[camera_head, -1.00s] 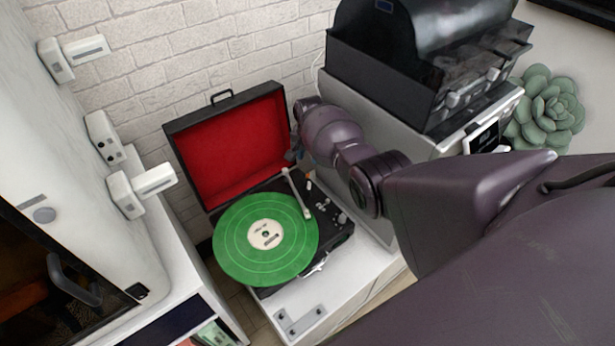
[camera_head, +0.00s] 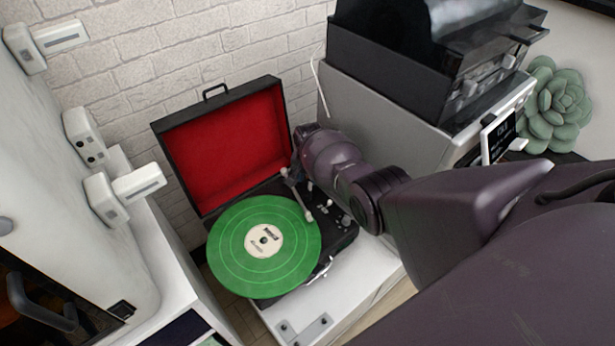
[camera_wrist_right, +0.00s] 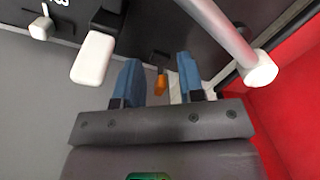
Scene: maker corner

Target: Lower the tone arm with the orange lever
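The record player (camera_head: 345,238) stands open with a green record (camera_head: 232,240) on its platter. Its pale tone arm (camera_head: 299,196) runs along the record's right side; I cannot tell whether its tip is raised or touching. In the right wrist view the tone arm (camera_wrist_right: 222,28) crosses the upper right. The small orange lever (camera_wrist_right: 160,84) shows between the two blue fingers of my right gripper (camera_wrist_right: 158,62), which are apart, with a gap on each side of it. In the head view the right gripper is mostly hidden behind its wrist, and the lever is hidden. My left gripper is not in view.
The raised red-lined lid (camera_head: 232,145) stands behind the deck. A grey machine with a dark top (camera_head: 400,75) is close on the right. A white block (camera_wrist_right: 93,58) sits left of the fingers. A white cabinet (camera_head: 70,200) is at the left.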

